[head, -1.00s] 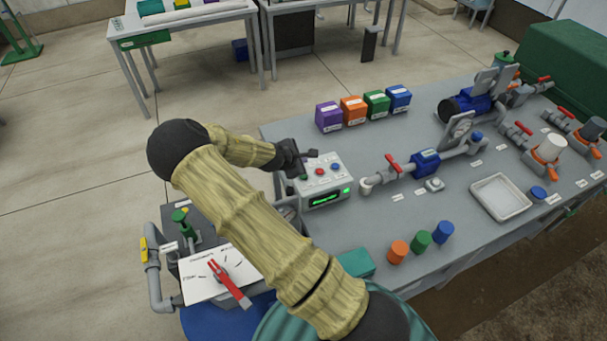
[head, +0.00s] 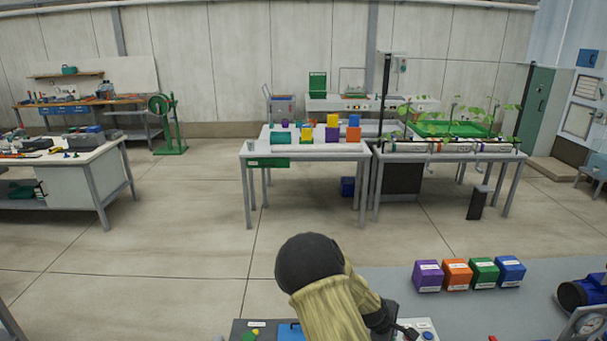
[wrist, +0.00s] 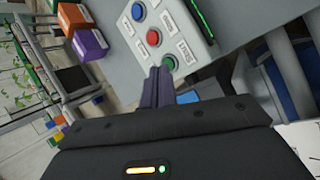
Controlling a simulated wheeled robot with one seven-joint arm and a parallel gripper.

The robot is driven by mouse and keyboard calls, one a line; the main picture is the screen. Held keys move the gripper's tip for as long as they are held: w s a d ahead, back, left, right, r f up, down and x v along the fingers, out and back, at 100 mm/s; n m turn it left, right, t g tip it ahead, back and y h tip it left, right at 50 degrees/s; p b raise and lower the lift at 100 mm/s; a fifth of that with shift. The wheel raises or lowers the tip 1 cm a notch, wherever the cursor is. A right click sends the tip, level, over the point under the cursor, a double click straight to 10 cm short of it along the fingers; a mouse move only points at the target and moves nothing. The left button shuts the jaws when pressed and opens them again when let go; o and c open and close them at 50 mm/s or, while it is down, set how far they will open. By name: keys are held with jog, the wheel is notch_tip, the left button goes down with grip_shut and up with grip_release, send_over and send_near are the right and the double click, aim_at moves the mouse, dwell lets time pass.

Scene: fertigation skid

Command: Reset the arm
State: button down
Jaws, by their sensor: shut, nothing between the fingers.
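My arm shows at the bottom middle of the head view, with its jointed sleeve and dark joint covers, and most of it is cut off by the lower edge. My gripper (wrist: 162,86) is shut and empty in the wrist view. Its dark fingertips are right by the green button (wrist: 170,63) on the pale control box (wrist: 180,28); I cannot tell if they touch it. A red button (wrist: 153,37) and a blue button (wrist: 138,11) sit in line with it. In the head view only a corner of the control box (head: 426,326) shows, beside the gripper.
Purple (head: 428,277), orange (head: 457,275), green (head: 485,272) and blue (head: 510,271) labelled boxes stand on the grey bench beyond the arm. A blue pump (head: 582,293) is at right. Farther back are a white table (head: 308,152) with coloured blocks and open floor.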

jog(key=s+a+r+m+y, duration=0.2)
jog(key=s+a+r+m, duration=0.1)
jog(key=s, duration=0.4)
jog(key=s+a+r+m+g+y, duration=0.1)
jog(key=s+a+r+m+y, duration=0.1)
jog(key=s+r+m, duration=0.3)
jog(key=s+a+r+m+y, duration=0.1)
jog(key=s+a+r+m, duration=0.3)
jog(key=s+r, duration=0.4)
jog(key=shift+s+a+r+y, duration=0.15)
jog(key=shift+s+a+y, duration=0.25)
jog(key=shift+s+a, duration=0.25)
